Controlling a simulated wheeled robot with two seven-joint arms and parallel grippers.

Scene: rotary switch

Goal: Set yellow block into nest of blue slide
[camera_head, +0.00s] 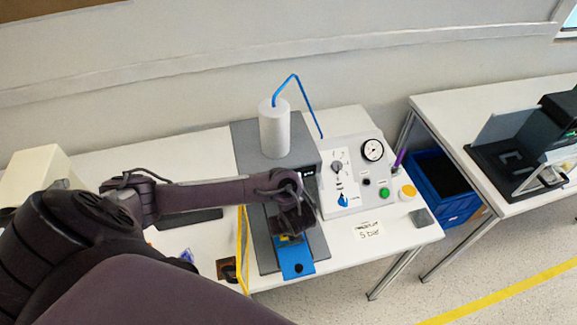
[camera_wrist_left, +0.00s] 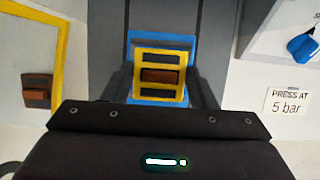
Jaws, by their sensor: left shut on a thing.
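The yellow block (camera_wrist_left: 160,58) has dark slots and a brown middle piece. In the left wrist view it lies between the fingers of my left gripper (camera_wrist_left: 160,82), which is shut on it. The blue slide (camera_wrist_left: 161,38) shows around and beneath the block; whether the block rests in the nest or hovers just above it I cannot tell. In the head view the blue slide (camera_head: 297,262) sticks out at the front of the grey press, with a dark round hole. My left gripper (camera_head: 290,232) hides most of the block there. My right gripper is not in view.
The press has a grey cylinder (camera_head: 274,128) and a blue hose. A control box (camera_head: 345,180) with gauge, dial and buttons stands to its right. A yellow-edged frame (camera_wrist_left: 40,60) with a brown piece lies left. A sign (camera_wrist_left: 287,103) reads "PRESS AT 5 bar".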

